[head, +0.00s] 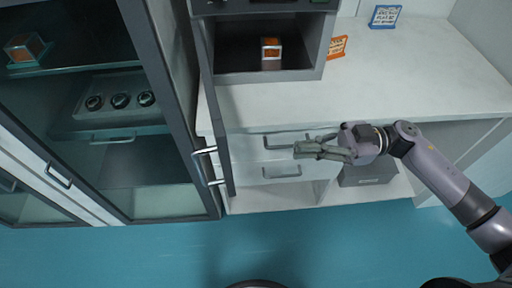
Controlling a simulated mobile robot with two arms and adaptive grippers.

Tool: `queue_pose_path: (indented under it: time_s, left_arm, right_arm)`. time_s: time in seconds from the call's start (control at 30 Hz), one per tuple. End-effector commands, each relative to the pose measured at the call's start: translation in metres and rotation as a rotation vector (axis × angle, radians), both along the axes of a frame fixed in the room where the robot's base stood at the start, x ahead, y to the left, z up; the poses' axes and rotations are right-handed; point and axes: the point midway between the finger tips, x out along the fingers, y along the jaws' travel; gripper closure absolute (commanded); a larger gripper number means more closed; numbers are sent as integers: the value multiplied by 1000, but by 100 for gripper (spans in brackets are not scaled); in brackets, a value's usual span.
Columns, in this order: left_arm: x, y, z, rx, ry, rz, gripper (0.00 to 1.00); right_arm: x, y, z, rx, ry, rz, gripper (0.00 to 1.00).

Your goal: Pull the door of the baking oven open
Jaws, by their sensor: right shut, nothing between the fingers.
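The baking oven (318,75) stands on the white counter at the top middle, with its dark inside showing. Its door (217,110) stands wide open, swung out on the left side and seen almost edge-on. The door's handle (205,168) is on the face turned to the left. A small box with an orange top (271,54) is inside the oven. My right gripper (299,150) is shut and empty, in front of the counter's drawers. It is to the right of the door and apart from it. My left gripper is not in view.
A glass-fronted cabinet (185,110) stands close to the left of the open door. The white counter (400,75) is largely clear and carries an orange sign (337,46) and a blue sign (385,16). Drawers (281,171) are below. The blue floor (170,255) is free in front.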

Motion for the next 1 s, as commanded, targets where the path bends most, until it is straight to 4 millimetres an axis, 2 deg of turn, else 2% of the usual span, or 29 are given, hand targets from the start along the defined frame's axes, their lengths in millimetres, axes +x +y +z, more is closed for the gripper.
queue_pose_path:
  time_s: [0.03,0.13,0.27,0.4,0.53,0.8,1.0]
  left_arm:
    - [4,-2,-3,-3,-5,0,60]
    - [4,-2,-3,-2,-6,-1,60]
    - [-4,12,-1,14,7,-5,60]
    - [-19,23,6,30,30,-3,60]
    - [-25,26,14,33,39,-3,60]
    - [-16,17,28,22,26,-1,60]
    - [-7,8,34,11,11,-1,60]
  right_arm:
    - [-4,-9,-2,-37,14,38,100]
    - [-10,-18,-2,-76,38,83,100]
    - [-14,-13,-1,-86,45,99,100]
    - [-18,9,1,-80,45,99,100]
    - [-23,37,3,-78,45,99,100]
    - [-33,90,2,-79,44,96,100]
    - [-37,112,0,-82,44,95,100]
